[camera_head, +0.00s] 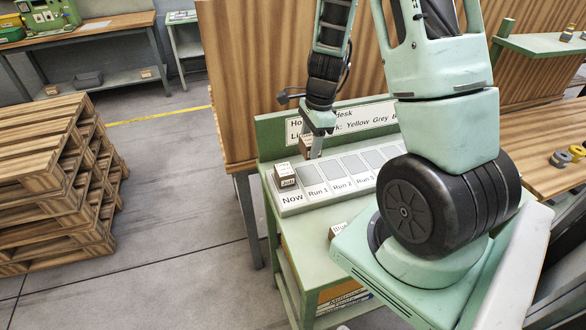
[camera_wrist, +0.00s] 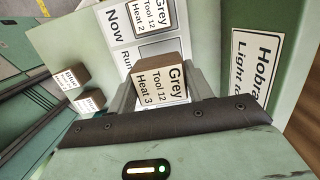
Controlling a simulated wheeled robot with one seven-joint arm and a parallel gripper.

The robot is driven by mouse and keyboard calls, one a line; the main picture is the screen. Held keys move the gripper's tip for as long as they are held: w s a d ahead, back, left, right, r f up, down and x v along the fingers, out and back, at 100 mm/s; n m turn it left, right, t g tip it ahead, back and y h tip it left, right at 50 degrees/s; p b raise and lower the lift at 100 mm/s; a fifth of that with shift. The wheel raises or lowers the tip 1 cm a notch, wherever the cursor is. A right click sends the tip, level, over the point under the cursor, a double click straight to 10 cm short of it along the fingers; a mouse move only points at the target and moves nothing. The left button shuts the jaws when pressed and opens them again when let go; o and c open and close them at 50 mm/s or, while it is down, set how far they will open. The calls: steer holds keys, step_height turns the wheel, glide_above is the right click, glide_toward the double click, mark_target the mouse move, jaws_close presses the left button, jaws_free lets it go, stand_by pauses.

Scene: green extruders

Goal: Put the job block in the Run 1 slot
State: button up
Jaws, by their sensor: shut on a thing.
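My gripper (camera_head: 315,148) is shut on a small brown block (camera_head: 305,145) and holds it above the slot tray (camera_head: 291,210), near the Run 1 slot (camera_head: 313,176). In the wrist view, the held block (camera_wrist: 161,80) sits between the fingers of my gripper (camera_wrist: 163,92); its white label reads "Grey Tool 12 Heat 3". Another brown block (camera_head: 285,177) stands in the Now slot; its label in the wrist view (camera_wrist: 150,17) reads "Grey Tool 12 Heat 2". The Run 1 slot is partly hidden behind the held block in the wrist view.
The tray lies on a green desk with a raised sign board (camera_head: 300,130) behind it. Blue-labelled blocks (camera_wrist: 72,76) lie on the desk in front of the tray. My arm hides the tray's right end. Stacked pallets (camera_head: 55,185) stand on the floor at left.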

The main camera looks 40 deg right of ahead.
mark_target(307, 175)
step_height(307, 175, down, 8)
steer(key=shift+r, duration=0.1)
stand_by(0.4)
steer(key=shift+f, duration=0.25)
steer(key=o, duration=1)
steer(key=shift+r, duration=0.1)
steer(key=shift+r, duration=0.1)
